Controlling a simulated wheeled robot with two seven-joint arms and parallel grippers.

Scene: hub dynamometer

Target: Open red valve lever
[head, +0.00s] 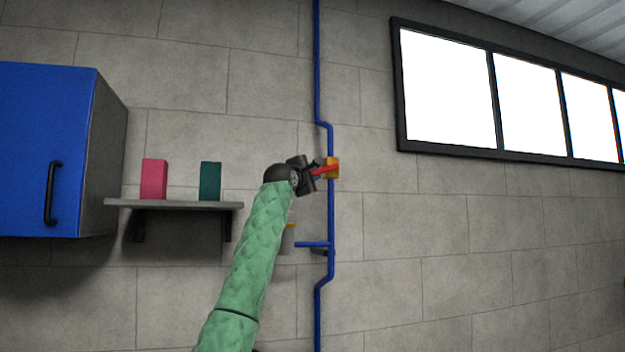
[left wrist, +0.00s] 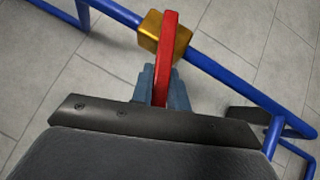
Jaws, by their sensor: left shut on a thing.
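The red valve lever (head: 325,169) sticks out to the left from a brass valve body (head: 333,168) on the blue wall pipe. My left gripper (head: 314,171) is at the lever's free end, left of the valve. In the left wrist view the red lever (left wrist: 168,58) runs from the brass block (left wrist: 165,36) down between my two fingers (left wrist: 162,90). The fingers are shut on it, and its lower end lies between them. My right gripper is not in view.
The blue pipe (head: 331,215) runs up the wall, with a short side branch (head: 310,244) below the valve. A shelf (head: 175,205) holds a pink box (head: 154,179) and a green box (head: 210,181). A blue cabinet (head: 45,150) hangs at far left.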

